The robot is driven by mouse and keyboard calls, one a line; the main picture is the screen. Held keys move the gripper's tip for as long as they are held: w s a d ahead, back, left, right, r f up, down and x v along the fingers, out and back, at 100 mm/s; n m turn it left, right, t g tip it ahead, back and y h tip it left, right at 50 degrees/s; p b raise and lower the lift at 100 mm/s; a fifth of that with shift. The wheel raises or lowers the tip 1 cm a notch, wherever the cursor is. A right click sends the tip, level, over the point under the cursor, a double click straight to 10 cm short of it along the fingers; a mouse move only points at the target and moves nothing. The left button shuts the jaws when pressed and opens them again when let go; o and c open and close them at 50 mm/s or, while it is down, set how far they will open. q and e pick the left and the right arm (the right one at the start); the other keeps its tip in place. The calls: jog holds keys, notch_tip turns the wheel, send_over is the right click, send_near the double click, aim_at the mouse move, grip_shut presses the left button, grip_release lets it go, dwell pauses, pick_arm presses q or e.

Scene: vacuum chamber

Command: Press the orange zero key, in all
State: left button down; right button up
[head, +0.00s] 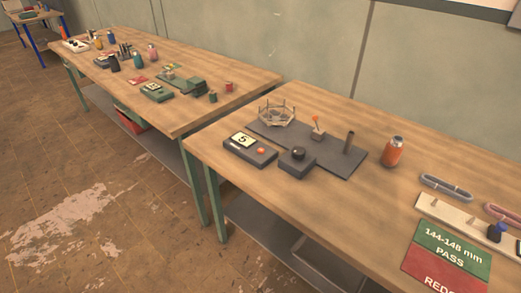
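A dark box (250,152) lies near the left end of the near wooden bench. Its pale display (243,140) seems to read 5. A small orange key (261,152) is on the box's top, right of the display. Nothing touches it. Any label on the key is too small to read. Neither of my grippers shows in the head view.
Beside the box are a dark block with a round knob (297,157) and a grey plate (336,162) bearing a ring-shaped frame and posts. An orange bottle (392,151) and a green-red card (447,258) are rightward. A cluttered second bench (215,70) stands behind.

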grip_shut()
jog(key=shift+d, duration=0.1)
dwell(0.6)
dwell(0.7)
